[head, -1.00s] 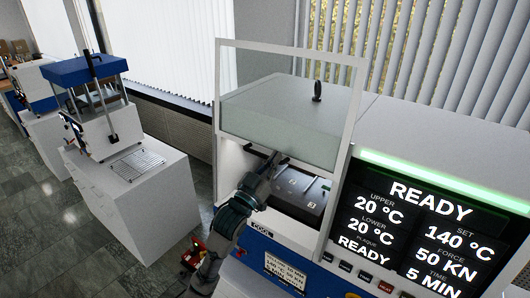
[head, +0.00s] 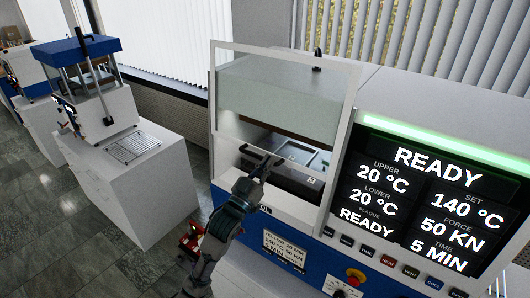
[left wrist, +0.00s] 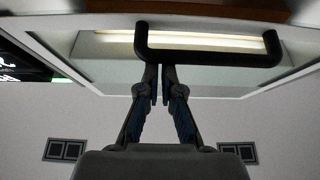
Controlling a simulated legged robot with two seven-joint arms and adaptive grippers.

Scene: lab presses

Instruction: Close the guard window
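The guard window (head: 213,100) is a clear pane in a white frame on the front of the press, partly lowered, with an open gap beneath it. Its black U-shaped handle (left wrist: 210,57) spans the upper part of the left wrist view. My left gripper (head: 272,160) is at the window's lower edge in the head view. In the left wrist view its two fingers (left wrist: 160,72) are close together, with the tips at the handle's bar and the bar running crosswise to them. Whether they touch it is unclear. My right gripper is not in view.
The press's control panel (head: 420,200) with a lit READY display stands right of the window. A red emergency knob (head: 355,275) and several buttons sit below it. Another press (head: 85,80) stands on a white cabinet to the left.

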